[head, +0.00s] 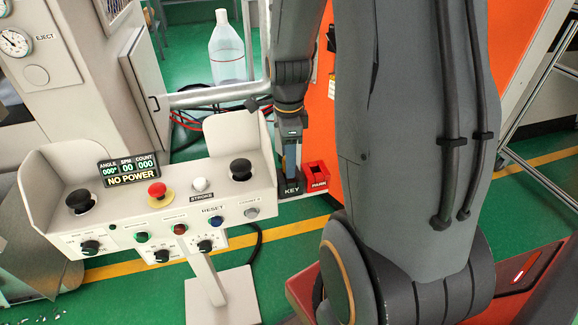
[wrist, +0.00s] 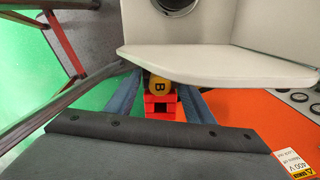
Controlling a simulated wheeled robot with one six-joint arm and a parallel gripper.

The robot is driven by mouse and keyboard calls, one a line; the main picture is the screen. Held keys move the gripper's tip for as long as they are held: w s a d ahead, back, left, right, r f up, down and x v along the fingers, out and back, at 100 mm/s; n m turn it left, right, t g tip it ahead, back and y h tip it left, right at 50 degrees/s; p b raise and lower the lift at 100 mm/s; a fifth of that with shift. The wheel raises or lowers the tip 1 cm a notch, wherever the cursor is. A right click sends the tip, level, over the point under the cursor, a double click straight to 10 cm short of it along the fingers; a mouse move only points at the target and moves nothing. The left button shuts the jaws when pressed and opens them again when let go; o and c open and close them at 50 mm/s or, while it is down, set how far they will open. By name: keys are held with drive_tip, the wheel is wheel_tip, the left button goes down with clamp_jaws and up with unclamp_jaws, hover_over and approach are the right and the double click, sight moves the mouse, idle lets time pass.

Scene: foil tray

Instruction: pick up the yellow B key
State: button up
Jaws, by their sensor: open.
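The yellow B key (wrist: 160,85) shows in the wrist view as a round yellow head marked B, seen above a red block (wrist: 165,107). A pale panel edge cuts off part of it. My gripper (wrist: 160,88) is open, its two blue fingers on either side of the key; I cannot tell whether they touch it. In the head view my gripper (head: 290,165) points down at the holder labelled KEY (head: 292,188), beside the red PARK holder (head: 317,177). The key cannot be made out there.
A pale control console (head: 200,185) with buttons and a raised right side wall (head: 240,135) stands close left of my gripper. An orange machine panel (head: 325,110) is close behind. A clear bottle (head: 227,50) stands farther back. Green floor is open below the holders.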

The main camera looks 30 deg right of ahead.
drive_tip(key=shift+d+f, duration=0.1)
drive_tip(key=shift+f, duration=0.3)
drive_tip(key=c, duration=1.2)
drive_tip(key=shift+o, duration=0.2)
wheel_tip(320, 180, up, 10)
drive_tip(key=shift+f+b, duration=0.1)
drive_tip(key=shift+b, duration=0.35)
drive_tip(key=shift+r+p, duration=2.45)
drive_tip(key=shift+r, duration=0.5)
